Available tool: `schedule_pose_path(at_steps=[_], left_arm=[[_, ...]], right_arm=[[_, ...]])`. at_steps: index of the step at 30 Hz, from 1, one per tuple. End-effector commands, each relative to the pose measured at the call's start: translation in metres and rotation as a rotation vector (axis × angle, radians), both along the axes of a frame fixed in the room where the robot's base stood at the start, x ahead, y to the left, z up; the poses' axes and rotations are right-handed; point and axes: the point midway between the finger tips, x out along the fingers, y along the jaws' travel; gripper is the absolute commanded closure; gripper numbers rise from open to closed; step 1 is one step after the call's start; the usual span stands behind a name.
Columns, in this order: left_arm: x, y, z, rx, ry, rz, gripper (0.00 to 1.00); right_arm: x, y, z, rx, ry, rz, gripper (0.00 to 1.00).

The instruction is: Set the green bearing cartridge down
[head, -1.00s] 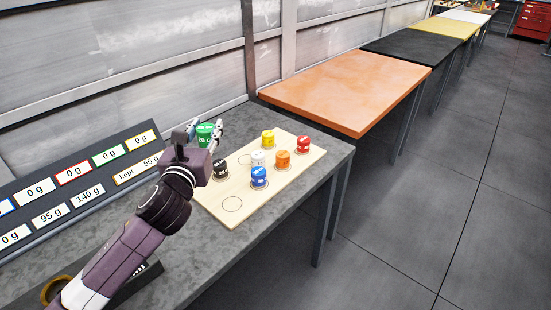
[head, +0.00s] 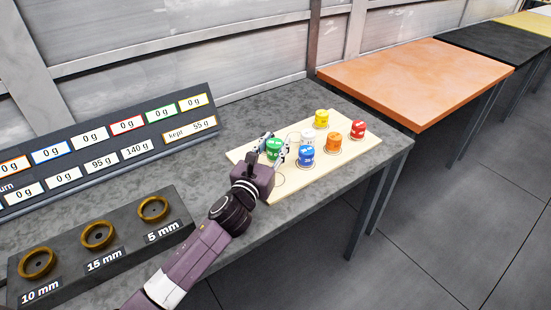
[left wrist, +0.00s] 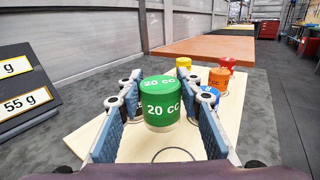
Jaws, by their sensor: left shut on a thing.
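The green bearing cartridge (head: 273,150), marked 20 cc in the left wrist view (left wrist: 162,108), is upright between the fingers of my left gripper (head: 270,152). The gripper is shut on it. It is over the pale wooden board (head: 322,171); I cannot tell whether its base touches the board. In the left wrist view an empty drawn circle (left wrist: 173,155) shows on the board in front of the cartridge. My right gripper is not in view.
A display panel (head: 105,150) and a dark block with brass rings (head: 97,235) are at left. An orange table (head: 415,80) stands behind.

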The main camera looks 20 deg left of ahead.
Motion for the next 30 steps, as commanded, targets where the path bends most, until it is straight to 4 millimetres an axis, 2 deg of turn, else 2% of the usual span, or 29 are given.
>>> schedule_pose_path(at_steps=[2,10,23,24,28,30], left_arm=[[0.0,0.0,-0.004,0.0,-0.004,-0.001,1.0],[0.0,0.0,-0.041,-0.002,-0.003,0.0,1.0],[0.0,0.0,-0.047,0.001,-0.004,-0.001,1.0],[0.0,0.0,-0.05,0.001,0.0,0.0,0.66],[0.0,0.0,-0.049,0.001,0.0,0.0,0.52],[0.0,0.0,-0.049,0.001,0.0,0.0,0.5]], right_arm=[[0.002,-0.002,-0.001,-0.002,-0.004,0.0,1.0],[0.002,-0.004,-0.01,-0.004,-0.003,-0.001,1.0],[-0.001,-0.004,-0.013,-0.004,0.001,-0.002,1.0],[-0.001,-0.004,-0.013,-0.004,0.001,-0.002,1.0],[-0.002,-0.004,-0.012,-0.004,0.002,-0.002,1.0],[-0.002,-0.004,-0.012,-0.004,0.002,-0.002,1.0]])
